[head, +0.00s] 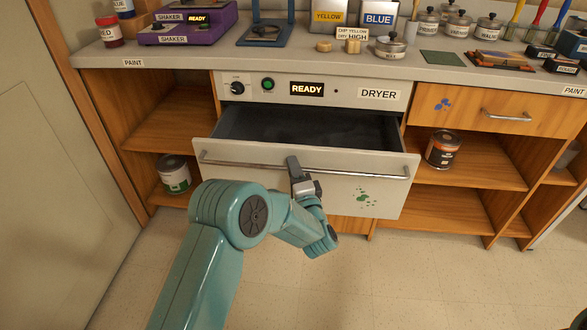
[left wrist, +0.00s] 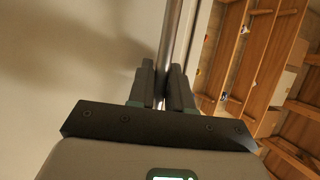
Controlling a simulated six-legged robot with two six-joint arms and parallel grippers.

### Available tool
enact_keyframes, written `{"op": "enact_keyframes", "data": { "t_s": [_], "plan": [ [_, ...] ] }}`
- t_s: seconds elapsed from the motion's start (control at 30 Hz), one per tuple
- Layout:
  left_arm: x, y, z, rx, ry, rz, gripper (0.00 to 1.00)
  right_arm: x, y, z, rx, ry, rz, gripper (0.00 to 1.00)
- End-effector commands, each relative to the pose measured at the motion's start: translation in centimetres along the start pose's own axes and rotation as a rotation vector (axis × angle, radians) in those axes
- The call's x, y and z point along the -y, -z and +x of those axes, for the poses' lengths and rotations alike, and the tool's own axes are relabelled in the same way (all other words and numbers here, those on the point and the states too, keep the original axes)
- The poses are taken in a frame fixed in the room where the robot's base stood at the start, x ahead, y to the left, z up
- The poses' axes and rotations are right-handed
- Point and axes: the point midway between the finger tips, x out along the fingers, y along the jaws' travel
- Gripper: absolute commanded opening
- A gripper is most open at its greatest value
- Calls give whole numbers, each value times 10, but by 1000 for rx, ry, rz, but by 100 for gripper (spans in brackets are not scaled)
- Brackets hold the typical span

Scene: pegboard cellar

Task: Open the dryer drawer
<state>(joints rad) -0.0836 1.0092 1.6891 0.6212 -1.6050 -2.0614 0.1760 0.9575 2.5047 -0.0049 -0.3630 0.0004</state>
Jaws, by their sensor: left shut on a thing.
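The dryer drawer (head: 315,193) is a pale front with a long metal bar handle (head: 235,163) and green paint specks. It stands pulled out below the dryer panel (head: 312,90), and its dark inside (head: 300,125) shows empty. In the left wrist view the two dark fingers (left wrist: 162,85) lie on either side of the handle bar (left wrist: 174,40). The panel shows a lit READY display (head: 307,89), a black knob (head: 237,88) and a green button (head: 268,84). My right gripper is not in view.
Open shelves flank the drawer, with a paint can (head: 173,174) at left and another can (head: 442,149) at right. A closed wooden drawer (head: 470,112) is at right. The countertop (head: 300,62) carries a purple shaker (head: 188,22), tins and jars. The floor (head: 400,285) in front is clear.

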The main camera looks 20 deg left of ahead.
Motion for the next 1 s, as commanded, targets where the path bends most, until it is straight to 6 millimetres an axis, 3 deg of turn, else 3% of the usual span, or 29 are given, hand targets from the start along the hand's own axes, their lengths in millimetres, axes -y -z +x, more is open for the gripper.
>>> {"op": "enact_keyframes", "data": {
  "t_s": [0.37,0.4,0.47,0.8,1.0],
  "plan": [
    [1,1,2,0,3,-2,0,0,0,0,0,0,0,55],
    [1,1,2,0,3,-2,23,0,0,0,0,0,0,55],
    [1,1,2,0,3,-2,40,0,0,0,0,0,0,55],
    [1,0,-3,-1,1,-1,40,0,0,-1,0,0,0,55],
    [3,1,-36,-5,-1,2,40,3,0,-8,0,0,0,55]
  ]
}}
